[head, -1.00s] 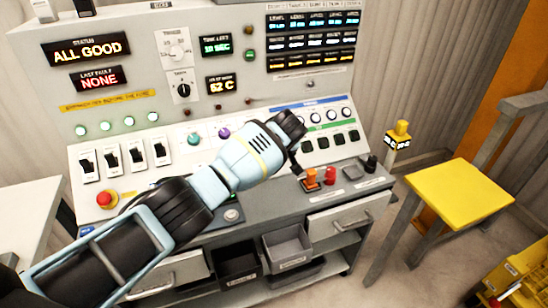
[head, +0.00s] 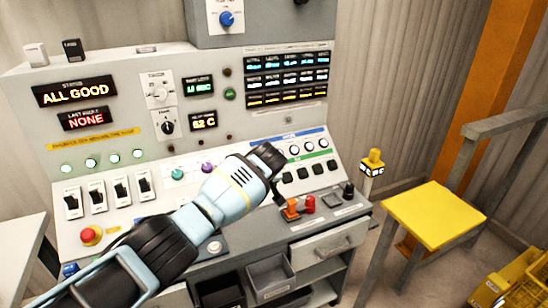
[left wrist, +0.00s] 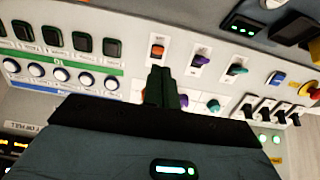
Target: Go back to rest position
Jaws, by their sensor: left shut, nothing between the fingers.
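My left gripper (head: 276,187) reaches in from the left in the head view, over the right half of the control console (head: 250,235). Its fingers are shut and empty. Whether the fingertips touch the panel cannot be told. My right gripper is in neither view.
A red emergency button (head: 89,235) is at the left. A yellow-topped stool (head: 434,214) stands right of the console. Floor shows between them.

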